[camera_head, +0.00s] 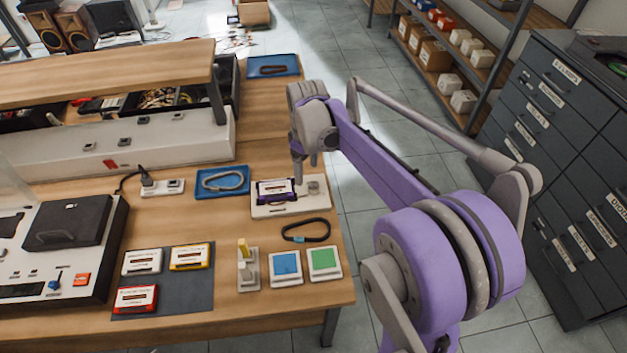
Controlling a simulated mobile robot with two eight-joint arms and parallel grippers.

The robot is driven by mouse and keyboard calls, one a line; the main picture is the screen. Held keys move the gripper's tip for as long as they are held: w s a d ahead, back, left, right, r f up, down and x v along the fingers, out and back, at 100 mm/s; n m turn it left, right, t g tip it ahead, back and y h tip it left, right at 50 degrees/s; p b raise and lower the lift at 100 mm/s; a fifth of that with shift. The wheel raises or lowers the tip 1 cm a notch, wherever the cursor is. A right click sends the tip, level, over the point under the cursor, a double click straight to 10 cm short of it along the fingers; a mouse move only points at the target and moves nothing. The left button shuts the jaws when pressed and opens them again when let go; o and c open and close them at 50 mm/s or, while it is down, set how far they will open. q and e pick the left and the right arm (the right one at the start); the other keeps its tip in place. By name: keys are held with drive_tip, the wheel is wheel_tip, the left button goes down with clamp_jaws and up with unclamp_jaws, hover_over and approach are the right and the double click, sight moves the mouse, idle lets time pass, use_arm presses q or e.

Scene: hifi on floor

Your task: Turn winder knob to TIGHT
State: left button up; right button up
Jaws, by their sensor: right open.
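The winder is a small pale plate (290,209) near the right edge of the wooden bench. A dark purple cassette (274,191) sits on its left part. A round grey knob (313,187) is on its right part; its setting and any TIGHT label are too small to read. My right gripper (305,168) points down above the winder, its fingers just behind and above the knob in the picture. It is open, with nothing seen between the fingers. Whether a finger touches the knob or cassette I cannot tell. My left gripper is not in view.
A black belt loop (306,231) lies in front of the winder. Blue (286,268) and green (324,262) square pads lie nearer. A blue tray (222,182) is to the left. Several cassettes lie on a grey mat (196,303). Dark drawer cabinets (560,130) stand at right.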

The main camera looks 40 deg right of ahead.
sight(314, 185)
drive_tip(key=w+d, duration=0.2)
drive_tip(key=d, duration=0.2)
drive_tip(key=shift+n+g, duration=0.4)
wheel_tip(314, 185, down, 12)
drive_tip(key=shift+w+r, duration=0.1)
drive_tip(key=shift+r, duration=0.1)
clamp_jaws()
